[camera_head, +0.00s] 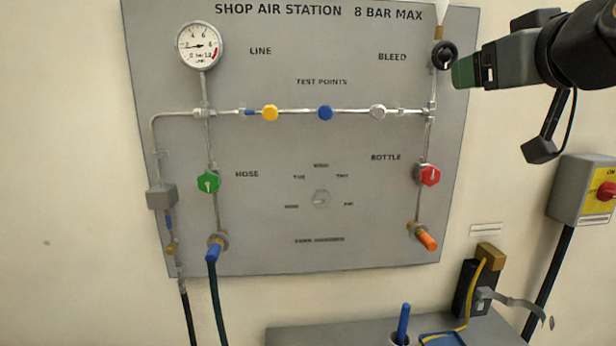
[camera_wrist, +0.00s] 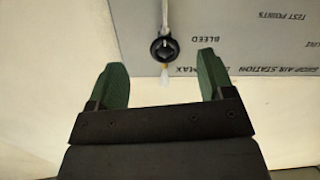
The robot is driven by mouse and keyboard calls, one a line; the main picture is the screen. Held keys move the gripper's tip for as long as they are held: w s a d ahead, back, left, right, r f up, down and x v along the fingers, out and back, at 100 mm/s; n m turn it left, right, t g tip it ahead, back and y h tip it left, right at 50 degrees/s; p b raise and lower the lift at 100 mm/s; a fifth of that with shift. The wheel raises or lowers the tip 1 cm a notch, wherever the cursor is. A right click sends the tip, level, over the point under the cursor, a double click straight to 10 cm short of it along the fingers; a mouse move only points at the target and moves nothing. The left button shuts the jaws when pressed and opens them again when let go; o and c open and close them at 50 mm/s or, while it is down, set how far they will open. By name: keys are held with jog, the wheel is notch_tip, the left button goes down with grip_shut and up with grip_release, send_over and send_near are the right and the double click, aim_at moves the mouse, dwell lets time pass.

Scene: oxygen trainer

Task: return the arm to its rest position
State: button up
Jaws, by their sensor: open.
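My gripper (camera_head: 464,72) reaches in from the upper right of the head view, its green fingertips close to the black BLEED knob (camera_head: 444,56). In the wrist view my gripper (camera_wrist: 164,88) is open, with its two green fingers well apart and nothing between them. The BLEED knob (camera_wrist: 164,48) shows beyond the fingertips, roughly centred between them and apart from them. The rest position itself is not marked in either view.
The grey air panel (camera_head: 280,225) carries a gauge (camera_head: 199,45), a green HOSE valve (camera_head: 208,181) and a red BOTTLE valve (camera_head: 429,175). A bench (camera_head: 320,336) stands below. A grey-yellow switch box (camera_head: 584,190) is at right. Bare wall lies left.

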jog(key=w+a+f+m+g+p, duration=0.1)
jog(key=f+g+p, duration=0.1)
jog(key=f, duration=0.3)
jog(key=w+a+f+m+g+p, duration=0.1)
jog(key=w+a+f+g+p, duration=0.1)
jog(key=f, duration=0.4)
jog(key=w+a+f+g+p, duration=0.1)
jog(key=f+g+p, duration=0.1)
jog(key=f, duration=0.4)
jog(key=shift+w+a+f+m+g+y+p, duration=0.25)
jog(key=shift+a+m+g+y+p, duration=0.15)
jog(key=shift+p, duration=0.3)
jog(key=s+a+f+g+p, duration=0.2)
jog(key=s+f, duration=0.1)
jog(key=f, duration=0.3)
jog(key=s+a+f+g+h+p, duration=0.1)
jog(key=s+a+f+g+p, duration=0.1)
jog(key=f, duration=0.5)
jog(key=s+a+f+g+p, duration=0.2)
jog(key=s+f, duration=0.3)
jog(key=f, duration=0.1)
jog(key=shift+f+n, duration=0.3)
jog(key=shift+n, duration=0.1)
